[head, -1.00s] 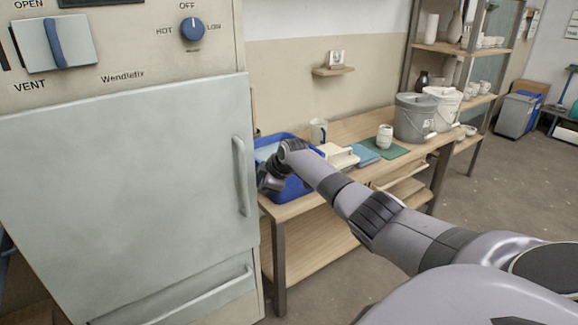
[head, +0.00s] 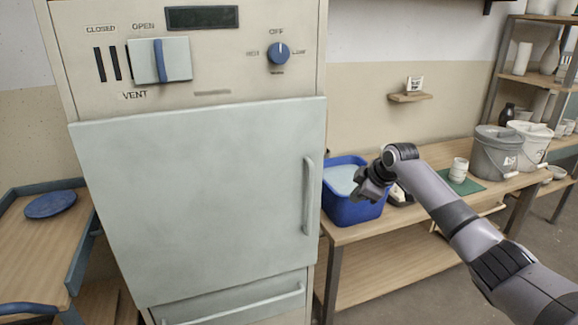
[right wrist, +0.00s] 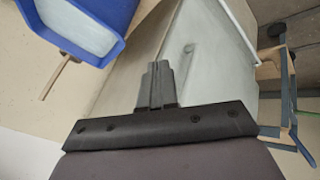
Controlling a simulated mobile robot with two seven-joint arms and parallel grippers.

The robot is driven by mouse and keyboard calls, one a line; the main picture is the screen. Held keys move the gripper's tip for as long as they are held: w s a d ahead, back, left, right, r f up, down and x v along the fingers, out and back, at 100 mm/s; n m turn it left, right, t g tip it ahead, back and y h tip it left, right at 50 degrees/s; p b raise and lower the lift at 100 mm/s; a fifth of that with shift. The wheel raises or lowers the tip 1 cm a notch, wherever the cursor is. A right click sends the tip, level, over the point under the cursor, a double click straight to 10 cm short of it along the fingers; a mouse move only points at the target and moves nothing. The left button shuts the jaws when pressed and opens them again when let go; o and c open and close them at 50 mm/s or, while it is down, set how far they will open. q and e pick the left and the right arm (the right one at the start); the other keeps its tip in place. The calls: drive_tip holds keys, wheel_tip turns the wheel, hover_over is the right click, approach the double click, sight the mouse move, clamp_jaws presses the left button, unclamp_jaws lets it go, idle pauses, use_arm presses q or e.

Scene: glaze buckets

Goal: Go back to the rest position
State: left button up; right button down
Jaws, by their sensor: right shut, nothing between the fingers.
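My right arm comes in from the right in the head view, and my right gripper (head: 364,192) is in front of the blue bin (head: 345,212) on the wooden table (head: 352,234). In the right wrist view the gripper (right wrist: 157,68) is shut with nothing between its fingers. The wrist view shows the blue bin with pale contents at the upper left, apart from the fingers. The pale green kiln door (head: 200,200) lies beyond the fingertips in the wrist view. My left gripper is in neither view.
The kiln's upright door handle (head: 308,195) is close to the left of the bin. A grey bucket (head: 490,152) and a white bucket (head: 530,147) stand at the table's right end. White cups (head: 458,170) stand on a green mat (head: 468,187). A blue disc (head: 50,204) lies on a left bench.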

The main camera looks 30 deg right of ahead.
drive_tip(key=s+a+f+m+t+y+p, duration=0.1)
drive_tip(key=s+a+f, duration=0.4)
drive_tip(key=a+f, duration=0.45)
drive_tip(key=s+a+f, duration=0.6)
drive_tip(key=a+f, duration=0.3)
drive_tip(key=f, duration=0.1)
drive_tip(key=s+a+m+t, duration=0.1)
drive_tip(key=s+a+m, duration=0.1)
drive_tip(key=s+a, duration=0.4)
drive_tip(key=s+a+m+t+y+p, duration=0.1)
drive_tip(key=s+a+m, duration=0.2)
drive_tip(key=s, duration=0.9)
drive_tip(key=a, duration=0.3)
drive_tip(key=shift+a+t, duration=0.3)
drive_tip(key=shift+a, duration=0.1)
drive_tip(key=shift+s, duration=0.1)
